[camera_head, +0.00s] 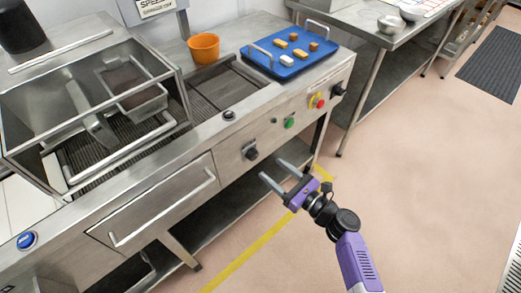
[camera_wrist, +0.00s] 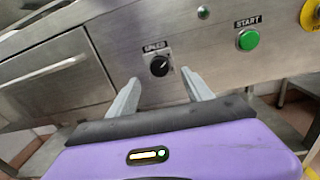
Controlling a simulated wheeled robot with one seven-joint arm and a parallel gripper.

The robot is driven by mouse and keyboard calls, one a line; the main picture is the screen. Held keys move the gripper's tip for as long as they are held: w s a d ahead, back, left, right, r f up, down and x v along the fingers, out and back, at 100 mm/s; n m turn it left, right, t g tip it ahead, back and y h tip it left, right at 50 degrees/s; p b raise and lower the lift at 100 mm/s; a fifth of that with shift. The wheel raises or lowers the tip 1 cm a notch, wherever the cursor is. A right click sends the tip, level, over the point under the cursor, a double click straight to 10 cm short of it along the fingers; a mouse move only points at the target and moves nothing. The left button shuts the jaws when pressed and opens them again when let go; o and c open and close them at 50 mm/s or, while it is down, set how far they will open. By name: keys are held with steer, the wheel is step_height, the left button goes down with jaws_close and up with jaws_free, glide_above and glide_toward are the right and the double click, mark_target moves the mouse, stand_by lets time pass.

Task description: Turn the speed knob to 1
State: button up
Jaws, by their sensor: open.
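The speed knob (camera_wrist: 159,66) is a black round knob on the steel front panel, under a SPEED label (camera_wrist: 154,47). It also shows in the head view (camera_head: 250,153), left of the green button. Its white pointer mark is small, and I cannot read which number it points to. My gripper (camera_head: 273,171) is open and empty, in front of the panel and a little right of and below the knob in the head view. In the wrist view the two fingers (camera_wrist: 160,88) stand apart on either side of the knob, short of the panel.
The green START button (camera_wrist: 248,40) and a red-and-yellow emergency stop (camera_head: 317,102) are to the right. Another black knob (camera_head: 338,89) is at the far right. A drawer (camera_head: 160,205) with a handle is on the left. Open floor lies to the right.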

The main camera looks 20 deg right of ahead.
mark_target(255, 156)
steer(key=shift+x, duration=3.9)
jaws_close()
